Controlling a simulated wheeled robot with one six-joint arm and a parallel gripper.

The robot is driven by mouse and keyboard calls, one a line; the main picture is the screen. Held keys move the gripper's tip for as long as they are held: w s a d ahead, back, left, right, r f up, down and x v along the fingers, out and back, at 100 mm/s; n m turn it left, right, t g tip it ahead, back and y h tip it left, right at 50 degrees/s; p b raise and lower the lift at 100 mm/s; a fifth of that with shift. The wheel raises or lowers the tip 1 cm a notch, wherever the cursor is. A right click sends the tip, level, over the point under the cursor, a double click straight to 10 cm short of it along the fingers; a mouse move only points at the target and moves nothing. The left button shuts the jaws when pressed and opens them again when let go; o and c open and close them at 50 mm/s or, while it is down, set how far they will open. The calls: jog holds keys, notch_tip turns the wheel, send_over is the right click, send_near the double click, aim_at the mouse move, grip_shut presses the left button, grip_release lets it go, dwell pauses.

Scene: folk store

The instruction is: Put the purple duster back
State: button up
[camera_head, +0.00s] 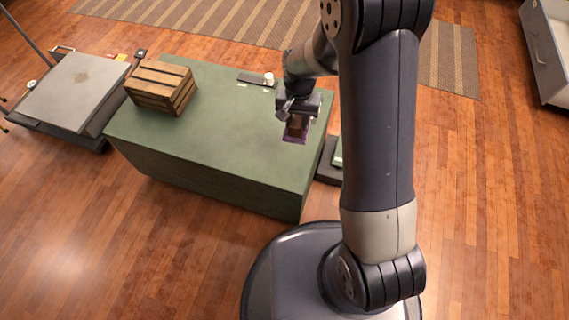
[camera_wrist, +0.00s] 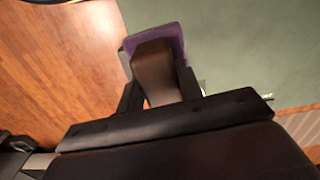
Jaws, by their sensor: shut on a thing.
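The purple duster (camera_head: 294,135) is in my gripper (camera_head: 297,122), above the right end of the green table (camera_head: 220,135) in the head view. In the wrist view, the duster's purple edge (camera_wrist: 172,36) shows beyond a brown part that sits between the fingers of my gripper (camera_wrist: 160,88). The fingers are shut on the brown part. The wrist view shows the green tabletop (camera_wrist: 240,50) to the right of the duster and wood floor to the left. I cannot tell how high the duster is above the table.
A wooden crate (camera_head: 160,87) stands on the table's left end. A small white object (camera_head: 269,79) and a dark flat strip (camera_head: 255,80) lie near the far edge. A grey platform cart (camera_head: 75,92) stands left of the table. The middle of the tabletop is clear.

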jog(key=a+f+b, duration=0.2)
jog(key=b, duration=0.2)
jog(key=a+m+b, duration=0.1)
jog(key=b, duration=0.1)
jog(key=shift+s+a+f+b, duration=0.15)
jog(key=shift+s+a+b, duration=0.15)
jog(key=shift+s, duration=0.1)
notch_tip(320, 180, down, 10)
jog(key=b, duration=0.4)
jog(key=o, duration=0.9)
notch_tip(320, 180, up, 12)
jog(key=p, duration=0.4)
jog(key=shift+r, duration=0.2)
